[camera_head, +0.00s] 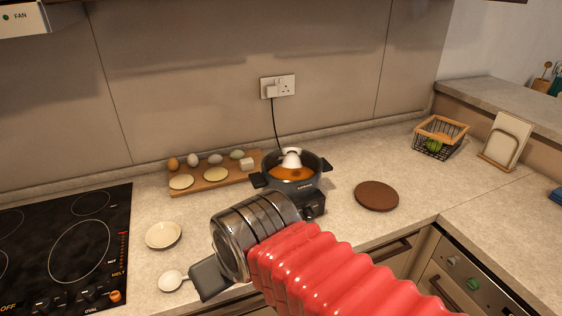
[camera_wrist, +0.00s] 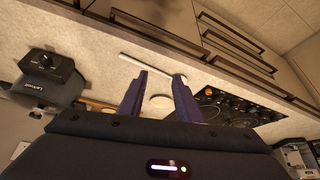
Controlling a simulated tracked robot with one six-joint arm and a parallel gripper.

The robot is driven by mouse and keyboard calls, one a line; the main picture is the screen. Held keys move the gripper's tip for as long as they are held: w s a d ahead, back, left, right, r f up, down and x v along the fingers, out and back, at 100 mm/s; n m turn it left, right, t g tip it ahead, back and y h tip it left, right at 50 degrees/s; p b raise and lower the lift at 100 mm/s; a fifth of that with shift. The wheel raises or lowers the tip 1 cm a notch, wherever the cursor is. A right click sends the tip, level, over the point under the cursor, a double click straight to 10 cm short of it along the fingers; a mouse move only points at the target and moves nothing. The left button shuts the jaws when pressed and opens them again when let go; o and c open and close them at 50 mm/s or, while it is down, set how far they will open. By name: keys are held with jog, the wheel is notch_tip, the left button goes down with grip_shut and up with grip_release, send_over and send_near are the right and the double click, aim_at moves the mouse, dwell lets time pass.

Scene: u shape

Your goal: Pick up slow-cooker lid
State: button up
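The slow cooker (camera_head: 290,192) stands on the counter near the back wall, dark with side handles. Its lid (camera_head: 292,174) appears to be clear, with orange contents showing through and a white knob (camera_head: 291,158) on top. My gripper (camera_head: 208,282) is in front and to the left of the cooker, near the counter's front edge, apart from the lid. In the wrist view my gripper (camera_wrist: 160,98) has its two fingers spread with nothing held between them. The slow cooker (camera_wrist: 48,88) shows at the left there; its lid cannot be made out.
A white dish (camera_head: 163,235) and a spoon (camera_head: 172,281) lie near my gripper. A wooden board (camera_head: 208,184) with eggs is left of the cooker. A brown round mat (camera_head: 376,196) lies to its right. A black hob (camera_head: 75,250) is at far left. A wire basket (camera_head: 440,136) stands at back right.

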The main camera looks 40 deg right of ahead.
jog(key=shift+o, duration=0.4)
jog(key=shift+o, duration=1.4)
jog(key=shift+m, duration=0.3)
jog(key=shift+o, duration=0.3)
jog(key=shift+w+a+f+m+y, duration=0.2)
jog(key=shift+w+a+m+y, duration=0.1)
jog(key=shift+a+m, duration=0.15)
jog(key=w+d+r+m+t+y, duration=0.15)
jog(key=w+d+m, duration=0.35)
jog(key=m, duration=0.5)
jog(key=w+d+r+m+t+y, duration=0.1)
jog(key=w+d+m+t+y, duration=0.2)
jog(key=w+m, duration=0.6)
jog(key=s+d+r+m+t+h, duration=0.1)
jog(key=d+m+t+h, duration=0.3)
jog(key=d+m+h, duration=0.5)
jog(key=s+d+m, duration=0.1)
jog(key=d+m, duration=0.9)
jog(key=d, duration=0.7)
